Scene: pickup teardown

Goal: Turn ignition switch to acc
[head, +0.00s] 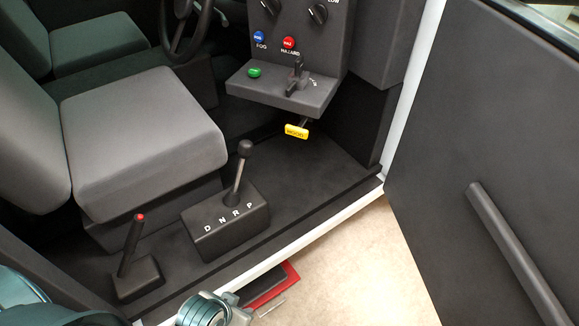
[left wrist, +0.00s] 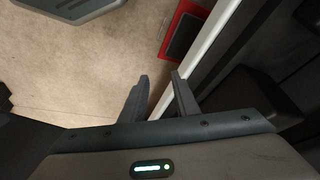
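A black switch (head: 297,80) with an upright handle stands on the small ledge of the dark dash panel in the head view. Small white marks beside it are too small to read; it looks like the ignition switch. My left gripper (left wrist: 160,76) is open and empty in the left wrist view, its two fingers apart over the pale floor. In the head view my left arm is low at the bottom edge, outside the cab and well away from the switch. My right gripper is in neither view.
A green button (head: 254,72) shares the ledge; a yellow hood pull (head: 296,131) hangs below. Blue fog and red hazard buttons (head: 289,42) sit above. The gear selector (head: 232,210), red-tipped lever (head: 134,240) and seat (head: 140,140) stand left. The open door (head: 490,150) is right.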

